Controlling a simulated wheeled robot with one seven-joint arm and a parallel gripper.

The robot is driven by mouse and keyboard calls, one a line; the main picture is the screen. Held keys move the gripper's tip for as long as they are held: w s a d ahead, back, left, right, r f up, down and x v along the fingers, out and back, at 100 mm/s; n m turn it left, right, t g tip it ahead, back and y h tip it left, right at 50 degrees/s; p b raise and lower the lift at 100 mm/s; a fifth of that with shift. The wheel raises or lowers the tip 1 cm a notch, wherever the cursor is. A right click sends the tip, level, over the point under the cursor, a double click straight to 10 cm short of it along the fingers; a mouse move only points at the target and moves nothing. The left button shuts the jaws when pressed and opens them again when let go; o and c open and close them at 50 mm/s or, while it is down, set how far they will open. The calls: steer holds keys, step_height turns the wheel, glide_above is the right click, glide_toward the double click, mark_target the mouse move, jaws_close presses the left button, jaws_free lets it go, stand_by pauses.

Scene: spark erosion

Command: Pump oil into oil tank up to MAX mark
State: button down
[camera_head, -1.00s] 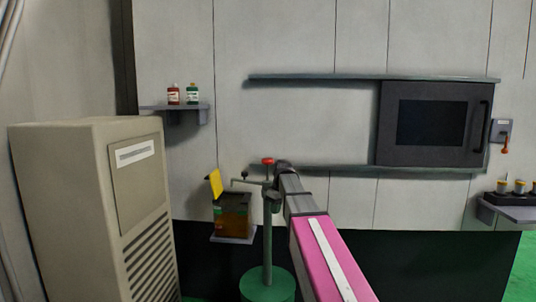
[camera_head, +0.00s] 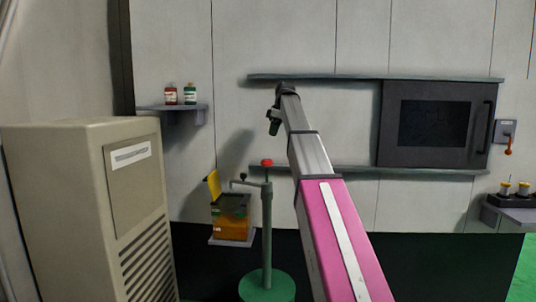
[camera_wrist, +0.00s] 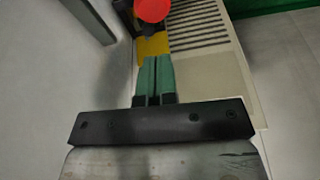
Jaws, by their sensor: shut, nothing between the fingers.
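The oil tank (camera_head: 231,229) sits on a small wall ledge left of centre. Its yellow lid (camera_head: 214,185) stands open. Amber oil shows in its lower part; the level marks are too small to read. The green hand pump (camera_head: 267,225) stands beside it on a round base, with a red knob (camera_head: 267,163) on top and a thin spout (camera_head: 245,182) reaching over the tank. My gripper (camera_head: 273,124) is shut and empty, above the red knob and apart from it. In the wrist view its green fingertips (camera_wrist: 157,60) are together, with the red knob (camera_wrist: 153,8) beyond them.
A beige cabinet (camera_head: 135,190) stands left of the tank. A shelf (camera_head: 175,107) above holds a red bottle (camera_head: 171,95) and a green bottle (camera_head: 190,94). A dark sliding door (camera_head: 435,125) and its rails are on the wall at right.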

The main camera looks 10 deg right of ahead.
mark_target(269, 160)
steer(key=r, duration=0.3)
steer(key=shift+w+d+r+n, duration=0.15)
steer(key=shift+w+r+n, duration=0.15)
steer(key=shift+w+n, duration=0.1)
steer(key=x, duration=1.3)
steer(key=shift+s+d+f, duration=0.15)
steer(key=shift+d, duration=0.25)
steer(key=shift+f, duration=0.45)
steer(key=shift+f, duration=0.1)
steer(key=shift+f, duration=2.5)
